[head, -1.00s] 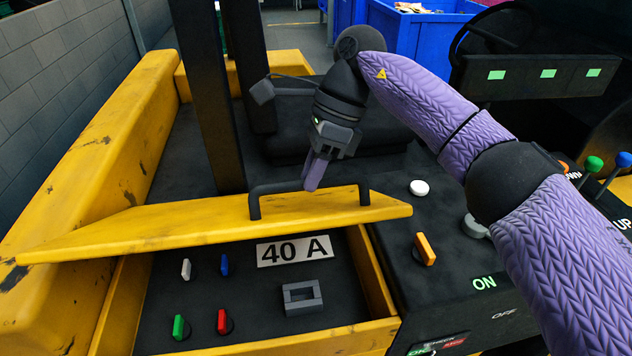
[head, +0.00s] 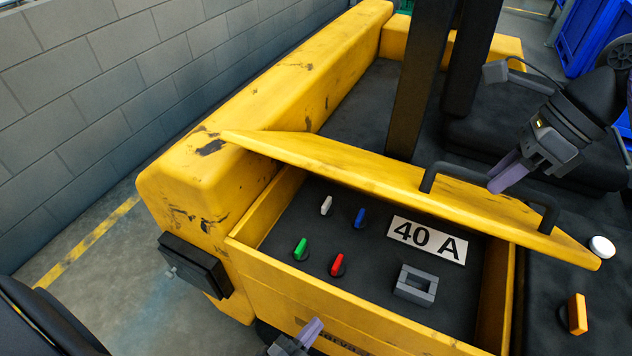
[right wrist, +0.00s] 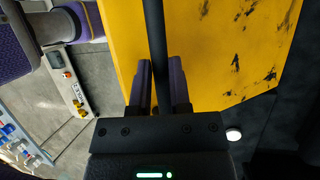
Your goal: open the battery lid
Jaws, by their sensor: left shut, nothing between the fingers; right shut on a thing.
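The yellow battery lid (head: 350,168) is raised and tilted over the open compartment (head: 270,262) in the head view. Its black handle (head: 548,218) is on the lid's right half. My right gripper (head: 497,184) is shut on the handle. In the right wrist view the fingers (right wrist: 159,75) stand on both sides of the black bar (right wrist: 155,30), with the yellow lid (right wrist: 225,45) behind. My left gripper (head: 312,328) is at the bottom of the head view, shut and empty, in front of the compartment's front wall.
Inside the compartment are white, blue, green (head: 301,249) and red (head: 337,265) switches, a "40 A" label (head: 427,240) and a grey socket (head: 415,285). A dark post (head: 425,85) stands behind the lid. A grey wall (head: 130,80) is at the left.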

